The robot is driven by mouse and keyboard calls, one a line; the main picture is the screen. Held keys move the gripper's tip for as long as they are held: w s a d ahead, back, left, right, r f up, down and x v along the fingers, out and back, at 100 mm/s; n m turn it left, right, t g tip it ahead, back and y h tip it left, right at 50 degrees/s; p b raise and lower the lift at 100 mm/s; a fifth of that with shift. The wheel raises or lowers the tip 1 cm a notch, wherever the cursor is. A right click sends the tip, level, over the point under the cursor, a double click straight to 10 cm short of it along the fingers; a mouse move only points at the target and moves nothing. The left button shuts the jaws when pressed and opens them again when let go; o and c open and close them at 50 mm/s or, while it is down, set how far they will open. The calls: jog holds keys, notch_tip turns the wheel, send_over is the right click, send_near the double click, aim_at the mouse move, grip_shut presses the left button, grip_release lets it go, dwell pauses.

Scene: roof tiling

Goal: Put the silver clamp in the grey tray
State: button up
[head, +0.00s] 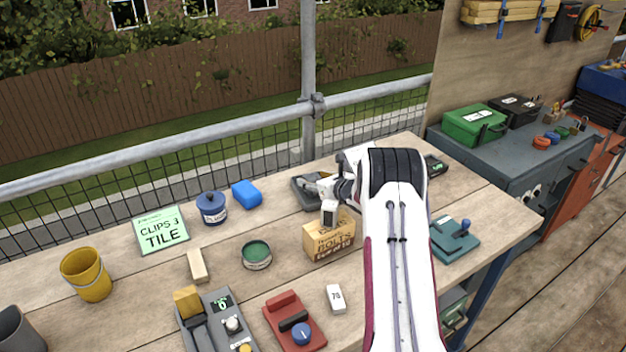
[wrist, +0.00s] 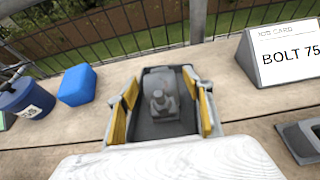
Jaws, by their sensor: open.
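The grey tray (head: 301,197) lies on the bench near the railing, partly hidden by my arm. In the wrist view the tray (wrist: 150,129) is straight ahead, between my fingers. A small grey metal piece that looks like the silver clamp (wrist: 160,103) sits inside the tray; it shows only as a pale shape in the head view. My gripper (wrist: 163,112) is open, its yellow-padded fingers on either side of the piece with gaps between. In the head view my gripper (head: 326,187) is at the tray; its fingertips are hard to make out.
A bolts box (head: 329,236) stands in front of the tray. A blue block (head: 246,194) and blue pot (head: 212,207) are to its left. A job card reading BOLT 75 (wrist: 285,55) stands to the right. The metal railing (head: 200,143) runs behind the bench.

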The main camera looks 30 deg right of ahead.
jog(key=shift+v, duration=0.75)
jog(key=shift+s+r, duration=0.2)
jog(key=shift+r, duration=3.4)
jog(key=shift+a+r, duration=0.1)
jog(key=shift+r, duration=0.15)
jog(key=s+a+r+m+g+h, duration=0.2)
jog(key=s+a+r+m, duration=0.5)
jog(key=s+r+m, duration=0.25)
jog(key=s+a+r+m+g+h, duration=0.1)
jog(key=s+a+r+m+h, duration=0.1)
jog(key=s+a+r+m, duration=0.6)
jog(key=s+a+f+m+g+y, duration=0.1)
jog(key=s+a+m, duration=0.4)
jog(key=s, duration=0.6)
jog(key=s+a+f+m+g+y, duration=0.1)
jog(key=s+a+m+g, duration=0.1)
jog(key=s+a+m, duration=0.4)
jog(key=s+a+f+m+g+y, duration=0.1)
jog(key=s+a+m, duration=0.4)
jog(key=s, duration=1.1)
jog(key=shift+s+a+m+g+y, duration=0.3)
jog(key=shift+a+m+g+y, duration=0.15)
jog(key=shift+m, duration=0.8)
